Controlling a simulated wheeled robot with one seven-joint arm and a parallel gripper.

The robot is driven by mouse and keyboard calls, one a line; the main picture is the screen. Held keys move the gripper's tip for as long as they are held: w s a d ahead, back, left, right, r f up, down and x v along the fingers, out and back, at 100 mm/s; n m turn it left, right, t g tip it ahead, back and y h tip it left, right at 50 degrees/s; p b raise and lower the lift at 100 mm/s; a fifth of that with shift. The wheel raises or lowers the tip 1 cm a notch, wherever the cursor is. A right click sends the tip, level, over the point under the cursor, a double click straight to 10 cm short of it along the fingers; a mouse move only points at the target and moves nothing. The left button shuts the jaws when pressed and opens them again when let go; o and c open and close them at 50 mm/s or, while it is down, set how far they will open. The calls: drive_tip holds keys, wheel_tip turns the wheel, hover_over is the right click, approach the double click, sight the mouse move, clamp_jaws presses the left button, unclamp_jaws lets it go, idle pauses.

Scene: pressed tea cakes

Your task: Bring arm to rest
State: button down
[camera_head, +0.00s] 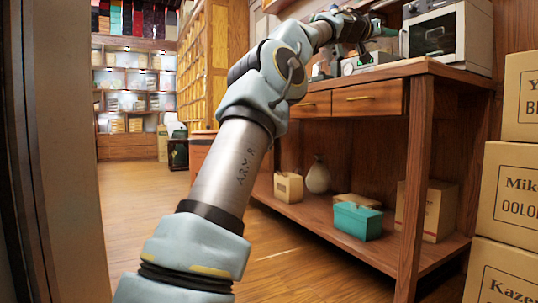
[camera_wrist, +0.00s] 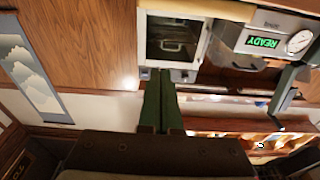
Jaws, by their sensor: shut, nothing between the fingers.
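My arm reaches up and away across the head view, over the wooden bench (camera_head: 425,68). My gripper (camera_head: 388,30) is at the arm's far end, above the bench top, left of the white oven-like cabinet (camera_head: 472,30). In the wrist view, the two dark green fingers of my gripper (camera_wrist: 160,72) are together, with nothing between them. Their tips appear over the lower edge of the white cabinet (camera_wrist: 190,75) in that picture; I cannot tell how far apart they are in depth.
Machines (camera_head: 368,63) stand on the bench near my gripper; one shows a green READY display (camera_wrist: 263,42). A scroll (camera_wrist: 30,75) hangs at left in the wrist view. The lower shelf holds a teal box (camera_head: 357,222). Cartons (camera_head: 515,190) are stacked at right. The floor (camera_head: 145,200) at left is clear.

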drive_tip(key=w+a+f+n+g+y+p, duration=0.1)
drive_tip(key=a+f+n+y+p, duration=0.15)
drive_tip(key=f+y+p, duration=0.8)
drive_tip(key=s+a+f+n+g+p, duration=0.1)
drive_tip(key=s+a+f+n+p, duration=0.15)
drive_tip(key=a+f, duration=1.15)
drive_tip(key=s+a+f+n+g+y+p, duration=0.2)
drive_tip(key=s+a+f, duration=0.4)
drive_tip(key=a, duration=0.2)
drive_tip(key=s+a+f+n+g+y+p, duration=0.1)
drive_tip(key=s+a+f+y+p, duration=0.15)
drive_tip(key=s+a+f, duration=0.4)
drive_tip(key=s+a+f+n+g+y+p, duration=0.25)
drive_tip(key=s+a+p, duration=0.25)
drive_tip(key=s+a, duration=0.95)
wheel_tip(320, 180, up, 37)
drive_tip(key=s+d+p, duration=0.1)
drive_tip(key=d+p, duration=0.1)
drive_tip(key=p, duration=3.5)
drive_tip(key=shift+s+f+h, duration=0.2)
drive_tip(key=shift+s+h, duration=0.1)
drive_tip(key=shift+h, duration=0.05)
drive_tip(key=c, duration=1.5)
unclamp_jaws()
drive_tip(key=shift+n, duration=0.25)
